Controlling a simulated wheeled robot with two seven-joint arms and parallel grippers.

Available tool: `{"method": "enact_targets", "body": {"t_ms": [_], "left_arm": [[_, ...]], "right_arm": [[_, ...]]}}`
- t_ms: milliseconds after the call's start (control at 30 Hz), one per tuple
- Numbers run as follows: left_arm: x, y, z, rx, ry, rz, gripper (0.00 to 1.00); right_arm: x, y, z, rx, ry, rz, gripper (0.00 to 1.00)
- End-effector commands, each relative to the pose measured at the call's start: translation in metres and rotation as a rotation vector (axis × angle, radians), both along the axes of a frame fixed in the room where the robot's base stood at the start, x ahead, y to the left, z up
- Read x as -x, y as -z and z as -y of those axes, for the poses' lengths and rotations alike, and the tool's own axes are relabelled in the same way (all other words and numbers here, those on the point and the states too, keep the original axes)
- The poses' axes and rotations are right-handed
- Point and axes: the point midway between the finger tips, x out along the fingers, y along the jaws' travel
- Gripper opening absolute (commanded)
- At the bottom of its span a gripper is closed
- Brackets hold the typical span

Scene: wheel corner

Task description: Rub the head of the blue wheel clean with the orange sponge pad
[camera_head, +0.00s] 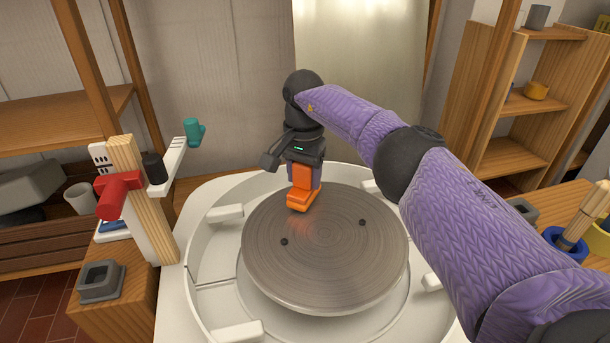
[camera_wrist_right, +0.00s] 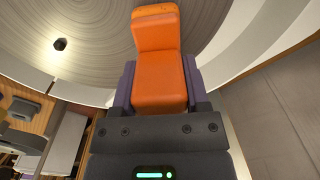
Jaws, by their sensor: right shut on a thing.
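The wheel head (camera_head: 330,245) is a round grey-brown disc with fine rings and two dark pins, set in a white splash pan. No blue shows on it. My right gripper (camera_head: 304,180) is shut on the orange sponge pad (camera_head: 302,192), which points down at the back left edge of the wheel head. In the right wrist view the sponge pad (camera_wrist_right: 160,60) sits between the fingers with the wheel head (camera_wrist_right: 85,25) behind it. I cannot tell whether the pad touches the disc. My left gripper is out of view.
The white splash pan (camera_head: 205,262) with several pale blocks surrounds the disc. At left stand a wooden post (camera_head: 146,200) with a red part and a grey square holder (camera_head: 100,281). At right, a blue pot (camera_head: 566,243) holds tools on a wooden surface.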

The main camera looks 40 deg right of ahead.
Motion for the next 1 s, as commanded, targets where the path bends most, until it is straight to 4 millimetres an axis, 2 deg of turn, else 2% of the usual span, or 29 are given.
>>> {"method": "enact_targets", "body": {"t_ms": [133, 467, 1000], "left_arm": [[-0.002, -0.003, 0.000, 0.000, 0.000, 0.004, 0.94], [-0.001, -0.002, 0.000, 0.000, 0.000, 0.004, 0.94], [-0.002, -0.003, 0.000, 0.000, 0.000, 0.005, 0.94]], "right_arm": [[0.000, -0.010, 0.000, 0.000, 0.000, 0.002, 0.11], [0.001, -0.009, 0.002, 0.000, 0.000, 0.000, 0.11], [0.021, -0.006, 0.037, 0.000, 0.001, 0.000, 0.11]]}}
